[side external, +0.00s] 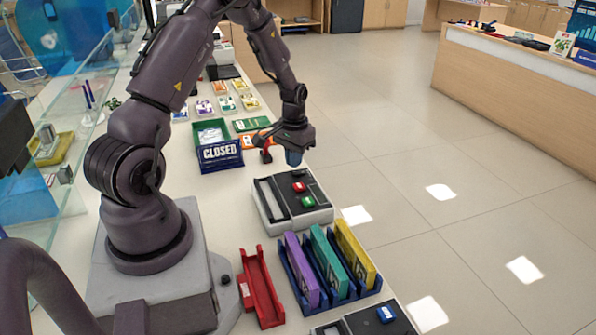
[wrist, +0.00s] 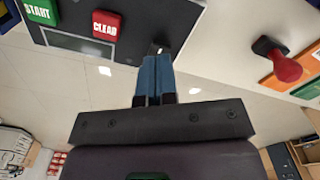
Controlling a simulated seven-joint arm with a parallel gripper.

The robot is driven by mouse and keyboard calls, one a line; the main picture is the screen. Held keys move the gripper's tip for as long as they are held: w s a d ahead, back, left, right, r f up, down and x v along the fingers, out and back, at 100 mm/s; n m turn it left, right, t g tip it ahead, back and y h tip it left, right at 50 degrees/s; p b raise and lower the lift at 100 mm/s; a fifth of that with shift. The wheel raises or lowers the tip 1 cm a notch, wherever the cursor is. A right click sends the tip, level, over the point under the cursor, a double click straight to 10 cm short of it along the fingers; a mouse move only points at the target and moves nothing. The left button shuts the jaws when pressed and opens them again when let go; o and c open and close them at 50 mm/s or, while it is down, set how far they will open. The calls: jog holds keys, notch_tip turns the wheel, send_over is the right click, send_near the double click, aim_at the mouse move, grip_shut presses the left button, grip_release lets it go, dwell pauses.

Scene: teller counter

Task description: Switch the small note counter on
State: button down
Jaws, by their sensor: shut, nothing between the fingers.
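A note counter (side external: 262,207) with a pale body and a dark top stands on the counter. Its red CLEAR button (wrist: 106,25) and green START button (wrist: 40,11) show in the wrist view, beside a grey display (wrist: 78,43). A small metallic switch-like part (wrist: 160,47) sits on the dark panel. My gripper (side external: 293,158) is above the machine's far end, its blue fingers shut and empty. In the wrist view the fingertips (wrist: 155,58) are right at the switch-like part; I cannot tell whether they touch it or which way it is set.
A red-handled stamp (wrist: 282,66) stands near the gripper. A CLOSED sign (side external: 221,153) and a green tray (side external: 197,134) are behind. In front are a blue rack (side external: 300,290) of coloured note bundles, a red tray (side external: 262,290) and a second dark-topped machine (side external: 360,323).

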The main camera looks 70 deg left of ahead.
aim_at(294, 172)
jog(key=shift+f, duration=1.1)
dwell(0.4)
jog(key=shift+r, duration=3.55)
jog(key=s+d+r+m+t, duration=0.2)
jog(key=s+d+r, duration=0.4)
jog(key=d+r, duration=0.5)
jog(key=s+d+r+m+t, duration=0.3)
jog(key=s+d+r, duration=0.3)
jog(key=d+r, duration=0.5)
jog(key=d+m, duration=0.1)
jog(key=d, duration=0.3)
jog(key=shift+s+d+t, duration=0.2)
jog(key=shift+d+t, duration=0.05)
jog(key=shift+t, duration=0.05)
